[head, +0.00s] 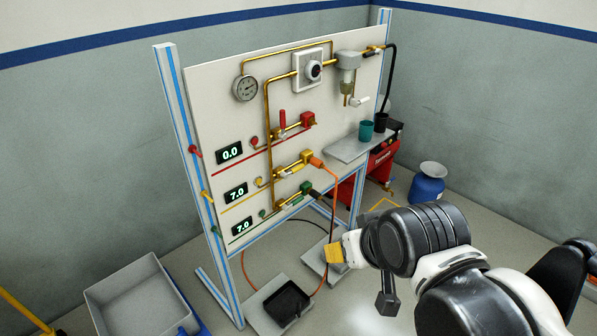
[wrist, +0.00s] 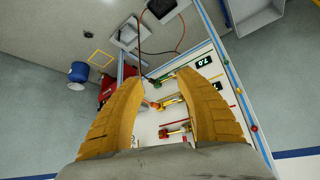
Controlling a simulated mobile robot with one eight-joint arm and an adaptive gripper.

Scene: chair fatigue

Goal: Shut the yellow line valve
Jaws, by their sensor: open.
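The yellow line valve (head: 286,172) is on the middle row of the upright white panel, on a brass pipe. Its yellow handle appears to lie along the pipe. The display (head: 236,193) on that row reads 7.0. My gripper (head: 338,250) is in front of the panel, lower right of the valve and apart from it, with yellow fingers. In the wrist view my gripper (wrist: 158,80) is open and empty. The yellow valve (wrist: 172,101) shows beyond and between its fingers, upside down; the fingers hide part of the panel.
The red line valve (head: 282,122) above has its handle standing up, and its display reads 0.0. The green line valve (head: 298,196) is below. An orange hose (head: 335,190) hangs from the yellow row. A shelf (head: 352,148) with cups juts out at right.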

